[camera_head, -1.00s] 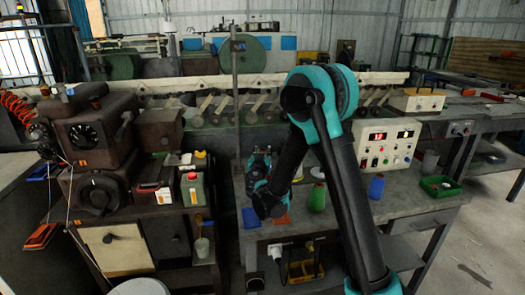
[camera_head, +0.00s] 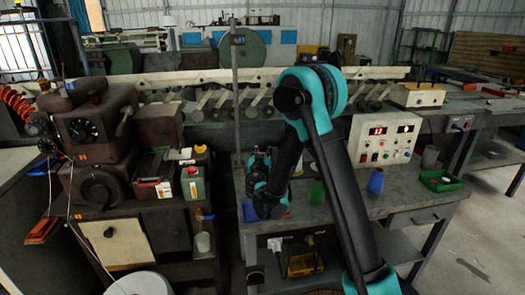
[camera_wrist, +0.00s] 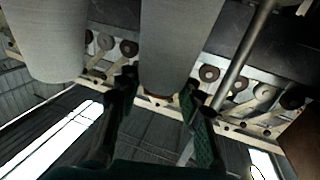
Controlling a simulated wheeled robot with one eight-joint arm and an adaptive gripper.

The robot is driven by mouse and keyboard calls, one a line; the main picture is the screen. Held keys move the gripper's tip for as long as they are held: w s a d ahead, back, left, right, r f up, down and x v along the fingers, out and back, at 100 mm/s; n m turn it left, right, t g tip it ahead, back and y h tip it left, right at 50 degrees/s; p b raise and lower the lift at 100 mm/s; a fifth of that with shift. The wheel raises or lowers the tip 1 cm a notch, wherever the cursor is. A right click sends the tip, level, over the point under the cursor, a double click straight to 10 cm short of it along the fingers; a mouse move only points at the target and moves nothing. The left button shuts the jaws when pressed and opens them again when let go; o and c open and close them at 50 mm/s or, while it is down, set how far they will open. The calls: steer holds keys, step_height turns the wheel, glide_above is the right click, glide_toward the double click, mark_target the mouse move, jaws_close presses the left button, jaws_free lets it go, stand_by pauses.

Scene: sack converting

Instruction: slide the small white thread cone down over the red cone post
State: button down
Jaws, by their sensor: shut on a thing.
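In the wrist view a pale grey-white cone (camera_wrist: 180,45) stands between the two fingers of my gripper (camera_wrist: 160,118), which is shut on it. I take it to be the small white thread cone. In the head view my gripper (camera_head: 268,205) is low over the left part of the bench, and my own arm hides most of what it holds. The red cone post cannot be made out clearly in the head view. A second pale cylinder (camera_wrist: 45,40) is at the upper left of the wrist view, apart from the fingers.
A green cone (camera_head: 317,191) and a blue cone (camera_head: 376,182) stand on the grey bench (camera_head: 410,203). A control box (camera_head: 384,139) stands behind them, and a green tray (camera_head: 440,181) is at the right. A blue item (camera_head: 250,213) lies at the bench's left edge.

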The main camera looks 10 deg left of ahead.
steer(key=shift+f, duration=0.25)
steer(key=c, duration=0.9)
jaws_free()
steer(key=shift+s, duration=0.1)
steer(key=s, duration=0.7)
steer(key=shift+s, duration=0.15)
steer(key=shift+s, duration=0.1)
